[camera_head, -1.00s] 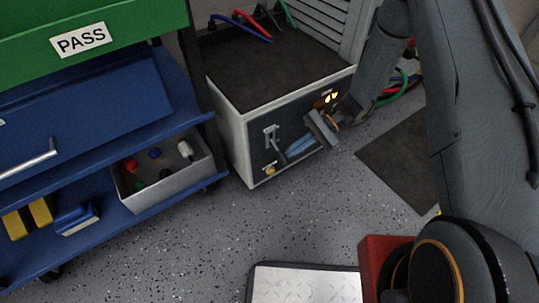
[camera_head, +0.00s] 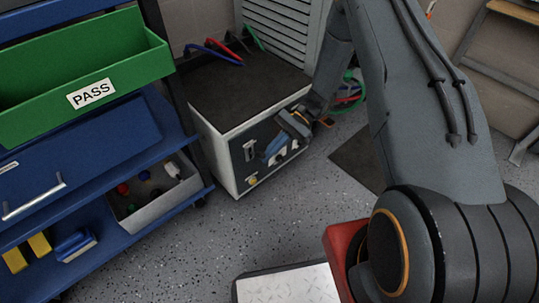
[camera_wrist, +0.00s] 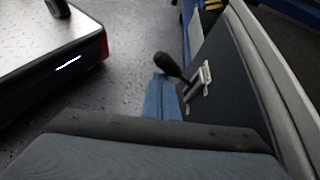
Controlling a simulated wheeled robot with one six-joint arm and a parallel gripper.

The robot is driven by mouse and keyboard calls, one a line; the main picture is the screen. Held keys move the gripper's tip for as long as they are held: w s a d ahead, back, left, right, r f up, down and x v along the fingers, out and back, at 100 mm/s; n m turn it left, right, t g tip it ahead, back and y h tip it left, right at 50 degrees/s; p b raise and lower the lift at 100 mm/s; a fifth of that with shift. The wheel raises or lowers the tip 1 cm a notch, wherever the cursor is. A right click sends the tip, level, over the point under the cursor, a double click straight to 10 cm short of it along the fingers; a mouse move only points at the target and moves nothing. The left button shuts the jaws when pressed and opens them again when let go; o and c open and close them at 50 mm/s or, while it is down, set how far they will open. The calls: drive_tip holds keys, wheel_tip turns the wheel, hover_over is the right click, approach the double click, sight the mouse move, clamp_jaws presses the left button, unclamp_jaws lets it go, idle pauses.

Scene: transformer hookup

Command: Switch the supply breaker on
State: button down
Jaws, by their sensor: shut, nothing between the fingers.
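The supply breaker (camera_head: 250,151) is a lever in a pale slotted plate on the dark front panel of a grey cabinet (camera_head: 219,160). In the wrist view, its lever ends in a black knob (camera_wrist: 168,66) and sticks out from the plate (camera_wrist: 203,78). My gripper (camera_head: 270,153) is shut and empty, its blue fingers just right of the breaker plate in the head view. In the wrist view, the fingers (camera_wrist: 161,98) are close to the knob and partly overlap the lever. I cannot tell whether they touch. The lever is not clear in the head view.
A blue cart with a green PASS bin (camera_head: 90,88) and a grey parts box (camera_head: 158,207) stands left of the cabinet. A red, white-topped platform (camera_head: 285,284) is in the foreground. Speckled floor lies clear between.

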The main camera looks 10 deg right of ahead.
drive_tip(key=shift+w+a+r, duration=0.1)
drive_tip(key=shift+w+r, duration=0.25)
drive_tip(key=shift+r, duration=0.2)
drive_tip(key=shift+w+p, duration=0.1)
drive_tip(key=shift+p, duration=0.2)
drive_tip(key=p+v, duration=0.1)
drive_tip(key=v, duration=0.6)
drive_tip(key=shift+d, duration=0.4)
drive_tip(key=shift+s+f, duration=0.1)
drive_tip(key=shift+s, duration=0.1)
